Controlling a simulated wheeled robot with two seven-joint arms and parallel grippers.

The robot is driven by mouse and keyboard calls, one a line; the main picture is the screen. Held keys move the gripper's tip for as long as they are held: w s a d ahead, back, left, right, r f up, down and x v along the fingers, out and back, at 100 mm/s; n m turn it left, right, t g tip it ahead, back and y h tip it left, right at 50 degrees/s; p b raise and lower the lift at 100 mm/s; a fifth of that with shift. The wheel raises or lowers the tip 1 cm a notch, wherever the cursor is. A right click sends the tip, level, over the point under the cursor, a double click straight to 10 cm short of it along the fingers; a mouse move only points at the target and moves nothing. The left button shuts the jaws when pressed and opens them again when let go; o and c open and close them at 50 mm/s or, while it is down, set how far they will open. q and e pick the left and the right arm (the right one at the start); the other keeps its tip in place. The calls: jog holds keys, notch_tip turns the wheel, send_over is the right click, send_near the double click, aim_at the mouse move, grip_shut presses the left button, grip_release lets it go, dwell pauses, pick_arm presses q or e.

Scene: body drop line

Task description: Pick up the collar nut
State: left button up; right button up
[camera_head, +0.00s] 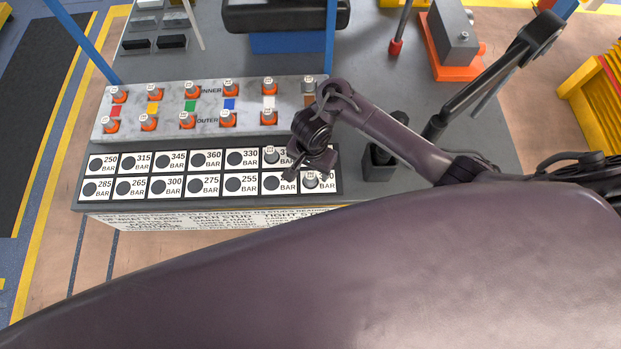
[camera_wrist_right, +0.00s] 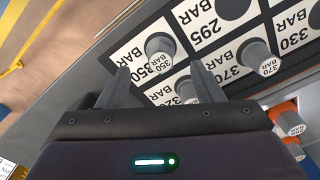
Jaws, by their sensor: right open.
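Grey capped cylinders, which look like the collar nuts, sit in a labelled black-and-white board (camera_head: 213,190). The nut marked 350 (camera_wrist_right: 160,48) stands upright in its corner square and also shows in the head view (camera_head: 311,181). The 370 nut (camera_wrist_right: 257,57) shows too, also in the head view (camera_head: 270,155). A third nut (camera_wrist_right: 186,90) is partly hidden by my right gripper. My right gripper (camera_head: 306,172) is open over the board's right end; in the wrist view its fingers (camera_wrist_right: 164,76) point towards the 350 nut. I see nothing between them gripped. My left gripper is not in view.
A marbled panel (camera_head: 210,122) behind the board carries two rows of studs with orange collars and coloured marks. A dark block (camera_head: 380,162) stands right of the board. An orange-based machine (camera_head: 455,72) is behind right. Blue posts rise at the back.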

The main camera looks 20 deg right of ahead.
aim_at(311, 175)
notch_tip(311, 175, down, 4)
jog(key=shift+a+f+b, duration=0.1)
jog(key=shift+f+b, duration=0.05)
jog(key=shift+b, duration=0.65)
jog(key=shift+f, duration=0.25)
jog(key=shift+r, duration=0.1)
jog(key=c, duration=1.1)
